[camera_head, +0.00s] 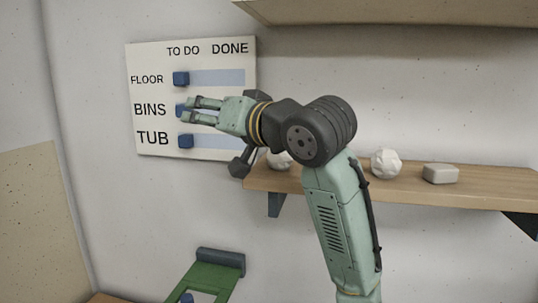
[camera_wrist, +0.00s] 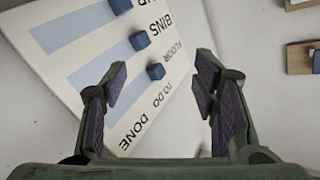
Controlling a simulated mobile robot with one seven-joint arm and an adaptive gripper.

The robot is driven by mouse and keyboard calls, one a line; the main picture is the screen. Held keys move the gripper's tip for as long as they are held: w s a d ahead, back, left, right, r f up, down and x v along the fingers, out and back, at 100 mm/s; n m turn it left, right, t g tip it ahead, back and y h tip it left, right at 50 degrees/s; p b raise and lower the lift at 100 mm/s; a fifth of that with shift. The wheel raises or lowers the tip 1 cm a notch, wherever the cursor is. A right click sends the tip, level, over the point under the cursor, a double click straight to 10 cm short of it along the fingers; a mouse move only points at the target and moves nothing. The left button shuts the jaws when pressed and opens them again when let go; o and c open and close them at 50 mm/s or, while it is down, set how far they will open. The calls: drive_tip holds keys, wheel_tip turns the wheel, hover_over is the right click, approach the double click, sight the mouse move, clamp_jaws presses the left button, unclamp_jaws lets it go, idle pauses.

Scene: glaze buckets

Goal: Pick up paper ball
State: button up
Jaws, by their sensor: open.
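A white crumpled paper ball (camera_head: 386,163) rests on the wooden shelf, right of my arm in the head view. A second whitish lump (camera_head: 280,160) on the shelf is mostly hidden behind my arm; I cannot tell if it is also paper. My gripper (camera_head: 190,109) is open and points left, in front of the wall board and well left of the paper ball. In the wrist view my gripper (camera_wrist: 160,85) has its fingers spread with nothing between them but the board and wall behind. No paper ball shows in the wrist view.
The white board (camera_head: 145,62) has blue sliders on rows FLOOR, BINS and TUB. A pale block (camera_head: 441,173) lies on the shelf (camera_head: 470,196) right of the ball. Another shelf (camera_head: 400,14) is above. A green frame (camera_head: 212,278) stands below left.

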sight(281, 155)
drive_tip(key=s+d+f+m+g+h, duration=0.1)
drive_tip(key=s+d+m+h, duration=0.15)
drive_tip(key=d, duration=0.65)
drive_tip(key=s+d+m+g+h, duration=0.1)
drive_tip(key=s+d+m+h, duration=0.2)
drive_tip(key=d, duration=0.6)
drive_tip(key=shift+h, duration=0.45)
drive_tip(key=p+x, duration=0.1)
drive_tip(key=x, duration=0.2)
drive_tip(key=p+x, duration=0.1)
drive_tip(key=x, duration=0.3)
drive_tip(key=p+x, duration=0.1)
drive_tip(key=x, duration=0.2)
drive_tip(key=shift+w+d+f, duration=0.1)
drive_tip(key=shift+w+d, duration=0.05)
drive_tip(key=shift+w, duration=0.3)
drive_tip(key=c, duration=0.5)
drive_tip(key=shift+c, duration=0.2)
